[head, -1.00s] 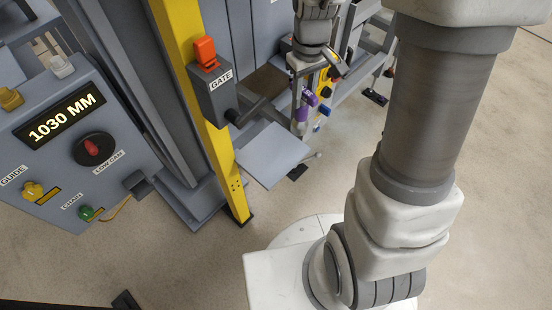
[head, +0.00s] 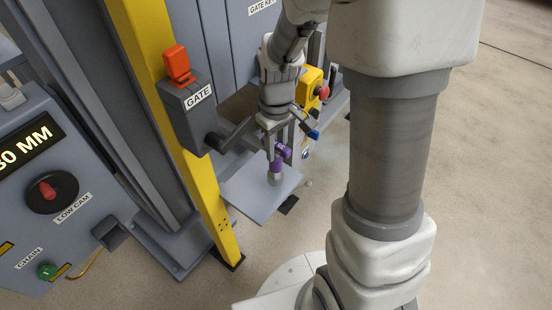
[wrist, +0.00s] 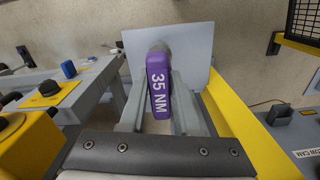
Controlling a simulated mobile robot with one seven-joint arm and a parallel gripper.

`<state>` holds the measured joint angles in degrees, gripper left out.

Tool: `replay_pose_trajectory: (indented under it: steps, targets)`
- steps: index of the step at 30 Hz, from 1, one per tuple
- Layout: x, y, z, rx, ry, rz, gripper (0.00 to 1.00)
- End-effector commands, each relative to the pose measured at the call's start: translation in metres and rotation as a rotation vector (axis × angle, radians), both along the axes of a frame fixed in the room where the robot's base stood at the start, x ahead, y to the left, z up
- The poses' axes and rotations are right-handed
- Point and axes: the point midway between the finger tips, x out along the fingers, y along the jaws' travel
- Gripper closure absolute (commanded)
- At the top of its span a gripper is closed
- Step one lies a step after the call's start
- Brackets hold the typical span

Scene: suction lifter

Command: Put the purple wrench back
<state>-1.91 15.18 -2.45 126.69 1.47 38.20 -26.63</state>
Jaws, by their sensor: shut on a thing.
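The purple wrench (head: 276,164) is between the fingers of my gripper (head: 278,143), its grey end pointing down. In the wrist view the wrench (wrist: 158,88) shows a purple body marked "35 NM" and a dark rounded head at its far end. My gripper (wrist: 160,112) is shut on it. In both views the wrench is over a flat grey plate (head: 247,192), which also shows in the wrist view (wrist: 195,42). I cannot tell how high it is above the plate.
A blue item (head: 314,134) and a yellow box with a red button (head: 322,91) are just right. Open floor lies further right.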

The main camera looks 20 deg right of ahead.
Motion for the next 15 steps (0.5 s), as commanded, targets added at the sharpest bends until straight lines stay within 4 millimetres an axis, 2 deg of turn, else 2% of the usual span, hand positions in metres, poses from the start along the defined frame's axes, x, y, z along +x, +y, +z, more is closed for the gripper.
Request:
replay_pose_trajectory:
  steps: [1, 4, 15]
  targets:
    - [-0.001, 0.0, -0.015, 0.0, 0.002, 0.0, 1.0]
    - [0.0, 0.0, -0.028, 0.0, 0.002, 0.0, 1.0]
    - [0.0, 0.0, -0.031, 0.0, 0.0, 0.0, 1.0]
